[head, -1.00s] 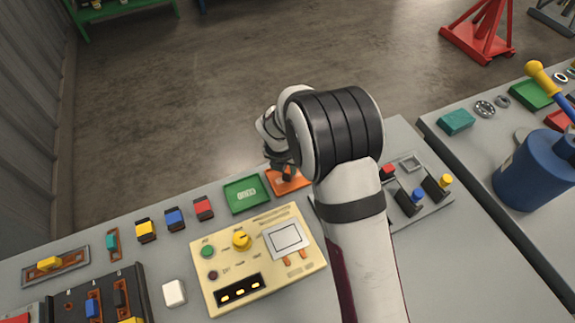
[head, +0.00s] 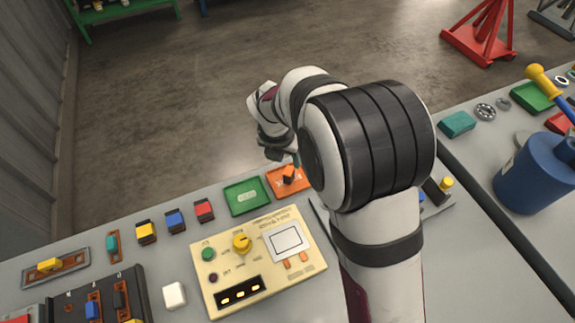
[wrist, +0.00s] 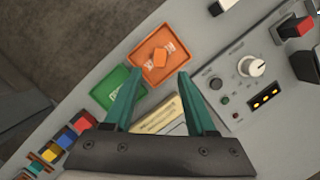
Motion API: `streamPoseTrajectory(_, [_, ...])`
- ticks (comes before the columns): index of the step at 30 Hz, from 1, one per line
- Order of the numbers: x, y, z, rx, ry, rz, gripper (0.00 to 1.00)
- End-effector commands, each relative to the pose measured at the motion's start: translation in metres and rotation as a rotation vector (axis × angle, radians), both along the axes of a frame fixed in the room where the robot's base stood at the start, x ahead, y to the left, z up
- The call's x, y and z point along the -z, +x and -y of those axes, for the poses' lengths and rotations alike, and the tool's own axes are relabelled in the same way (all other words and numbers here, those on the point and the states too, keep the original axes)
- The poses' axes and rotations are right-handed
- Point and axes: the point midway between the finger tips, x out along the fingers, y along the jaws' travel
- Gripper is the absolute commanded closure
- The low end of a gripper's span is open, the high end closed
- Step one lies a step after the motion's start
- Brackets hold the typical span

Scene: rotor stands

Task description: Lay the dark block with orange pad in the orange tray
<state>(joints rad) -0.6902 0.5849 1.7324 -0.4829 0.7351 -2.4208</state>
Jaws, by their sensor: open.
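The dark block with orange pad (head: 289,174) lies in the orange tray (head: 272,178) near the back edge of the bench. In the wrist view its orange pad (wrist: 160,57) faces up inside the orange tray (wrist: 174,37), clear of the walls. My gripper (wrist: 159,74) is open, with its two teal fingers apart and nothing between them. In the head view my gripper (head: 278,150) is above and behind the tray, apart from the block, and partly hidden by my own wrist.
A green tray (head: 245,197) sits just left of the orange tray. A cream control panel (head: 258,262) with a yellow knob is in front. Red, blue and yellow blocks (head: 174,220) stand to the left. A blue cylinder (head: 535,175) is at far right.

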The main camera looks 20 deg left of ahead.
Motion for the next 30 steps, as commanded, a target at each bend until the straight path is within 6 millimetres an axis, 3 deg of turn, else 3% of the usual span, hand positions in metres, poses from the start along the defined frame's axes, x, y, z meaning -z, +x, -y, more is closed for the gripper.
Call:
streamPoseTrajectory(4, [-0.030,-0.008,-0.001,-0.001,0.002,0.002,0.44])
streamPoseTrajectory(11, [-0.041,-0.012,0.001,0.006,0.001,-0.001,0.44])
streamPoseTrajectory(14, [-0.056,-0.016,0.030,0.236,0.050,-0.018,0.44])
streamPoseTrajectory(17, [-0.088,-0.044,0.105,0.909,0.184,-0.065,0.44])
streamPoseTrajectory(18, [-0.100,-0.066,0.137,1.257,0.242,-0.088,0.44])
streamPoseTrajectory(21, [-0.117,-0.131,0.197,2.115,0.365,-0.130,0.44])
streamPoseTrajectory(25, [-0.117,-0.206,0.228,3.007,0.425,-0.158,0.44])
streamPoseTrajectory(26, [-0.116,-0.219,0.230,-3.062,-0.409,0.155,0.44])
streamPoseTrajectory(27, [-0.114,-0.232,0.231,-2.903,-0.363,0.142,0.44])
streamPoseTrajectory(30, [-0.110,-0.250,0.231,-2.674,-0.293,0.121,0.44])
